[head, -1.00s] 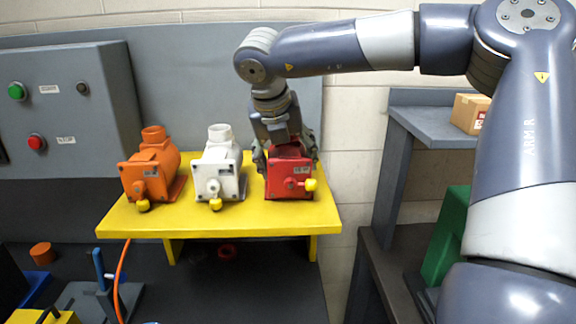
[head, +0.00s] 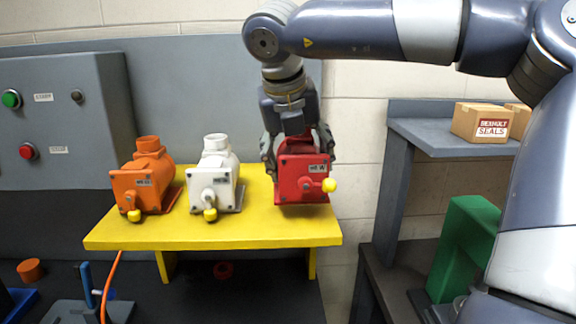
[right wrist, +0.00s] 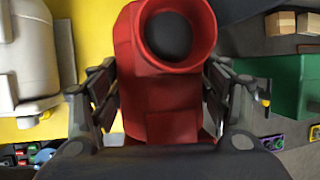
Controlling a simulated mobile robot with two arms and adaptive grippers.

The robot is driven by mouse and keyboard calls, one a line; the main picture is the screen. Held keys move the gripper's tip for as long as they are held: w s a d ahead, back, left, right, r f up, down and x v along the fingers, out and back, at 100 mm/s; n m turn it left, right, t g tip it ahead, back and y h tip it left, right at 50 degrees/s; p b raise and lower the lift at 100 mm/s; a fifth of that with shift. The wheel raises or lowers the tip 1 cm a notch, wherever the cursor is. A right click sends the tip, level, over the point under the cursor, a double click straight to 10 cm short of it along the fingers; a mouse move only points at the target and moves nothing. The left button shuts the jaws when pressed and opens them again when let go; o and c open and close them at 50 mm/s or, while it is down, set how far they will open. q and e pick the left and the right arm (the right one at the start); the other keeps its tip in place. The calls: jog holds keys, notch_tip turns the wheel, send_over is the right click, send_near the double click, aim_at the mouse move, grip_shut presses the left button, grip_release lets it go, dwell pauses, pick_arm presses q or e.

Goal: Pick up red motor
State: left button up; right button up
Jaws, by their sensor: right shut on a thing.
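The red motor (head: 303,179) hangs in my right gripper (head: 298,150) at the right end of the yellow stand, slightly above its top. Its yellow knob faces the head camera. In the right wrist view the red motor (right wrist: 165,95) lies between the two fingers of my right gripper (right wrist: 160,100), which is shut on it from both sides. Its round open port points up at the camera. The upper back of the motor is hidden by the gripper in the head view. My left gripper is not in view.
A white motor (head: 213,180) and an orange motor (head: 142,185) stand on the yellow stand (head: 240,232) to the left. A control box (head: 55,120) is behind left. At right are a grey shelf (head: 425,135) with cardboard boxes (head: 480,122) and a green object (head: 462,245).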

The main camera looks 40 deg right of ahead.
jog(key=s+a+r+b, duration=0.1)
jog(key=s+a+b, duration=0.1)
jog(key=s, duration=0.9)
jog(key=shift+a+r+b, duration=0.2)
jog(key=shift+b, duration=0.45)
